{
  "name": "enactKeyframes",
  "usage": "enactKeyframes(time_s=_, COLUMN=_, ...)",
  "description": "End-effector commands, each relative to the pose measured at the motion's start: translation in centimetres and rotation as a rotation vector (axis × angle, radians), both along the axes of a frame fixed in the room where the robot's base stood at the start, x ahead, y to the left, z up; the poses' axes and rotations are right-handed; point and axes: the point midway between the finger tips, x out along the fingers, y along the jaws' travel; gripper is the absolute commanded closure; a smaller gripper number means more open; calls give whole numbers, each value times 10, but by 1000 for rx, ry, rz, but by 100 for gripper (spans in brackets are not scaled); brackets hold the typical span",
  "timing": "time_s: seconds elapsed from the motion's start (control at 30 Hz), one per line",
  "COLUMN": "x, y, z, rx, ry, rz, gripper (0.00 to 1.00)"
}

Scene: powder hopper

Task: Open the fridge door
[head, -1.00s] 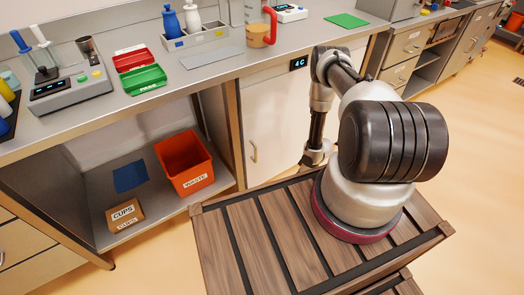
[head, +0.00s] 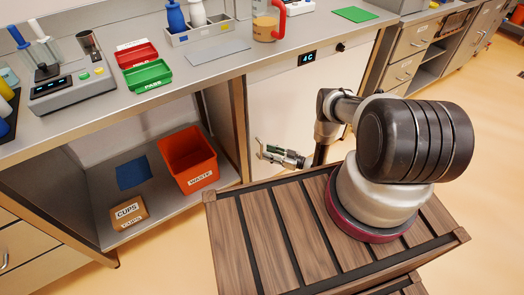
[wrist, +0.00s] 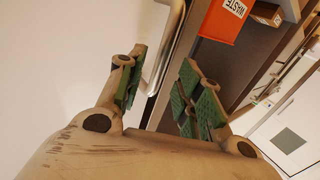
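The fridge door (head: 280,105) is a pale panel under the counter, below a small "4C" display (head: 307,58). It looks closed. It fills the left of the wrist view (wrist: 60,60). Its metal bar handle (wrist: 164,50) runs between my finger pads in the wrist view, closer to the left one. Contact cannot be told. My gripper (head: 262,150) is in front of the door's left edge, at the handle, which I cannot clearly separate from the fingers in the head view. The green-padded fingers (wrist: 163,66) are spread apart and open.
Left of the door is an open shelf bay with an orange waste bin (head: 189,160) and a cups box (head: 128,212). The counter above holds trays, bottles and a red-handled jug (head: 266,25). My wooden-topped base stands close in front.

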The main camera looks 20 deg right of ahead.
Motion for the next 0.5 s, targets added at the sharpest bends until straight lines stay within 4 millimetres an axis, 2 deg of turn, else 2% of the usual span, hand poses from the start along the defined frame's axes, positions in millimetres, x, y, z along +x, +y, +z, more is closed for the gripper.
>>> enactKeyframes(time_s=0.03, x=5, y=9, z=0, rx=-1, ry=-1, rz=5, gripper=65)
enactKeyframes(time_s=0.2, x=19, y=26, z=0, rx=-1, ry=0, rz=2, gripper=65)
enactKeyframes(time_s=0.5, x=26, y=33, z=0, rx=-1, ry=2, rz=-2, gripper=65)
